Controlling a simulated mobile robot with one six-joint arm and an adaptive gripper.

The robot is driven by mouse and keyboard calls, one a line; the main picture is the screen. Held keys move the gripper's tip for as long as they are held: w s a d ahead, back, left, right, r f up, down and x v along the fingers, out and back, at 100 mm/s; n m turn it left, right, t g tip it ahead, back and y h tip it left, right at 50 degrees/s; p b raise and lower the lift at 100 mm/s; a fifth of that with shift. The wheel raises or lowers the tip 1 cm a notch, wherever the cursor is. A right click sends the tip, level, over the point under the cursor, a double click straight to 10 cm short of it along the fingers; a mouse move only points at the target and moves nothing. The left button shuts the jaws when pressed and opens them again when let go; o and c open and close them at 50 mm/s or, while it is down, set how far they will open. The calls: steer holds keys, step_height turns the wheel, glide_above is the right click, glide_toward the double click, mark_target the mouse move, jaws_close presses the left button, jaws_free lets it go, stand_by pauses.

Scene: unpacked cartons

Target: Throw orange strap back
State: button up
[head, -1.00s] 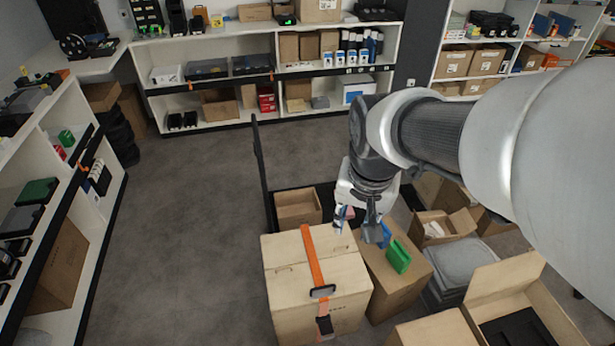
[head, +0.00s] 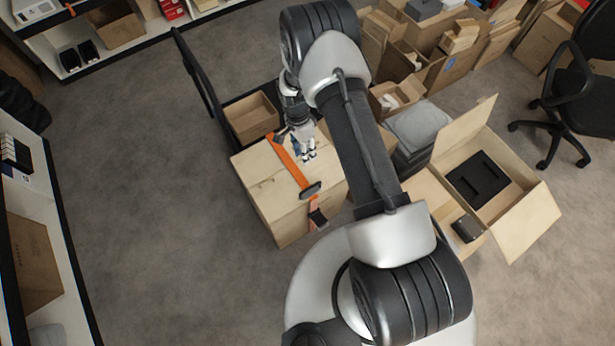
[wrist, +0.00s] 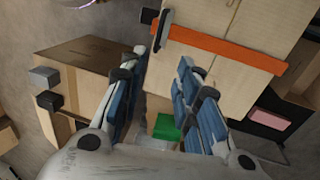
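The orange strap (head: 287,160) lies across the top of a closed carton (head: 262,172). Its dark buckle (head: 311,189) sits near the carton's front edge, and an orange end hangs down the front face. In the wrist view the strap (wrist: 225,50) crosses the carton (wrist: 205,15) beyond the fingertips, with the dark buckle (wrist: 163,28) at its left end. My gripper (head: 307,153) is above the carton, just right of the strap. In the wrist view my gripper (wrist: 163,60) has its blue-padded fingers apart with nothing held between them. I cannot tell its exact height above the carton.
A large open carton (head: 535,207) with a black insert and grey stacked bins (head: 420,130) stand to the right. A green item (wrist: 166,127) shows below the fingers. Floor (head: 140,190) at left is clear.

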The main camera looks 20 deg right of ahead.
mark_target(311, 187)
steer(key=s+f+b, duration=0.1)
steer(key=f, duration=0.5)
steer(key=s+f+b, duration=0.1)
steer(key=f, duration=0.5)
steer(key=s+d+f+b, duration=0.1)
steer(key=f+b, duration=0.1)
steer(key=f, duration=0.3)
steer(key=shift+s+f, duration=0.25)
steer(key=shift+f, duration=0.15)
steer(key=shift+c, duration=0.6)
jaws_close()
